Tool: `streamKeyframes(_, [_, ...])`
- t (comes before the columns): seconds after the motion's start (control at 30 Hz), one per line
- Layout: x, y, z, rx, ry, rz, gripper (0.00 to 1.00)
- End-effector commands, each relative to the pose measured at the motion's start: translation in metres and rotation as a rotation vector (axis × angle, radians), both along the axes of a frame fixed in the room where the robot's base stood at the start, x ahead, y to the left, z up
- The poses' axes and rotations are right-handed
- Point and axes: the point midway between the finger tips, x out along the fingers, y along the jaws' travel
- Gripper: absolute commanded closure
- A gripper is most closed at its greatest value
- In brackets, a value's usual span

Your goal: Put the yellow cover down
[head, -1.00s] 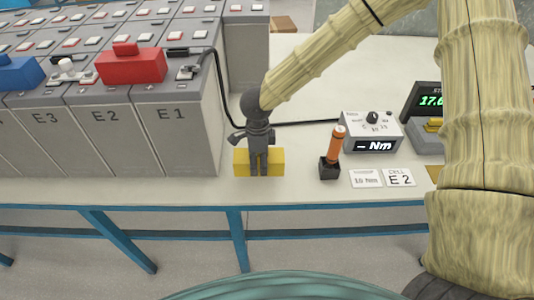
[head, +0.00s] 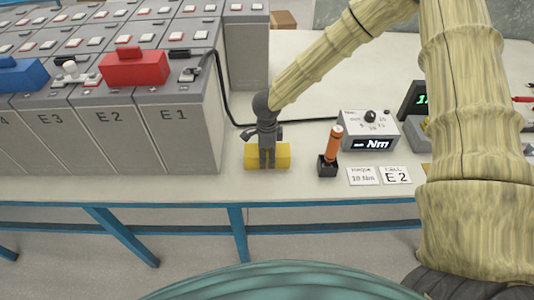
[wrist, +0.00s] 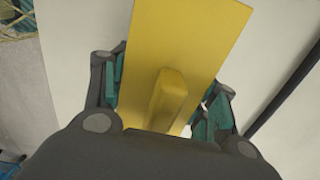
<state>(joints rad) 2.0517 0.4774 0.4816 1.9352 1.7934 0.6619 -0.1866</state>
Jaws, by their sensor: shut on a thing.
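The yellow cover (head: 282,157) is a flat-looking yellow piece beside the front right of cell E1, over the front part of the bench. My gripper (head: 267,158) points down and is shut on it. In the wrist view the yellow cover (wrist: 192,38) is a long plate with a raised handle, and the fingers of my gripper (wrist: 168,95) are on either side of that handle. The cover looks level and very near the bench top; I cannot tell whether it touches.
Cell E1 (head: 180,130) stands close on the left, with a black cable (head: 224,90) running behind. An orange-handled tool in a black holder (head: 330,150), a torque display (head: 368,135) and two label cards (head: 395,175) are on the right. The bench's front edge (head: 330,195) is near.

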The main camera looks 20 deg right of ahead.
Motion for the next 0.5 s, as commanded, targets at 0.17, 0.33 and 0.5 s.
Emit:
streamKeyframes(0.17, [-0.0002,0.0001,-0.0013,0.000,0.001,0.000,0.66])
streamKeyframes(0.33, [-0.0001,0.0001,-0.0024,0.000,0.000,0.000,0.23])
streamKeyframes(0.5, [-0.0002,0.0001,-0.0023,0.000,0.000,0.000,0.20])
